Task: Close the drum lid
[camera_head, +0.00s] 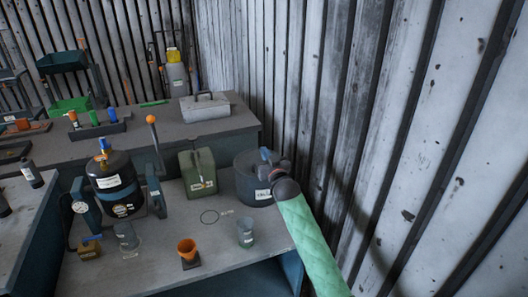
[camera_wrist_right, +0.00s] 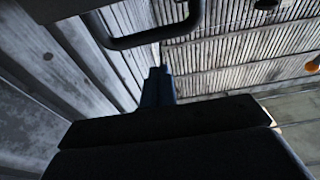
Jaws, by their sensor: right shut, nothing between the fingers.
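A dark grey drum (camera_head: 252,189) with a white label stands on the bench near the wall. Its top is partly hidden by my right gripper, and I cannot tell how its lid sits. My right gripper (camera_head: 266,155) is at the drum's upper right side, its blue fingers shut and empty. The wrist view shows the shut blue fingers (camera_wrist_right: 157,86) beyond a dark body. A dark bar-shaped handle (camera_wrist_right: 155,39) crosses the top of that view; I cannot tell what it belongs to. I cannot tell whether the fingers touch the drum. My left gripper is not in view.
A green canister (camera_head: 198,173) stands left of the drum. A black tank (camera_head: 115,184) stands further left. The corrugated wall (camera_head: 400,150) is close on the right.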

